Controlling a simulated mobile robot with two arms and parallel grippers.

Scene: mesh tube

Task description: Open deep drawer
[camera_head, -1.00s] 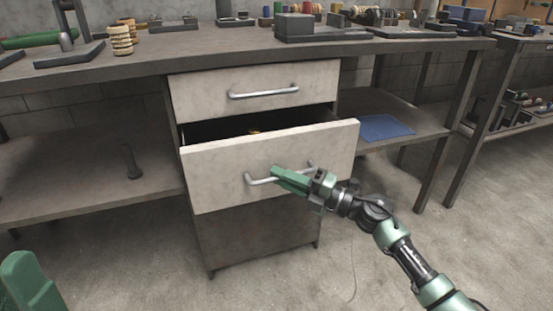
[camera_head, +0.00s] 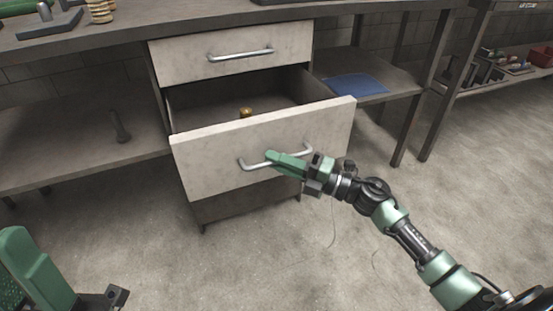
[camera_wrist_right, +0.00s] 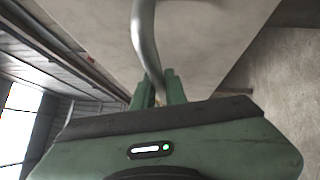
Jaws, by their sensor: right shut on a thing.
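The deep drawer (camera_head: 215,157) is the lower, pale-fronted drawer under the workbench. It stands well out from the cabinet, and its dark inside shows from above. Its curved metal handle (camera_head: 300,153) runs across the front and also shows in the right wrist view (camera_wrist_right: 145,35). My right gripper (camera_head: 275,158) is shut on this handle, with the green fingers around the bar. A small brownish object (camera_head: 246,113) lies inside the drawer. My left gripper (camera_head: 40,270) shows only in part at the lower left, and its fingertips are not clear.
A shut upper drawer (camera_head: 235,55) sits above the open one. A blue mat (camera_head: 358,84) lies on the lower shelf at the right. A dark upright object (camera_head: 120,127) stands on the left shelf. The concrete floor (camera_head: 240,265) in front is clear.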

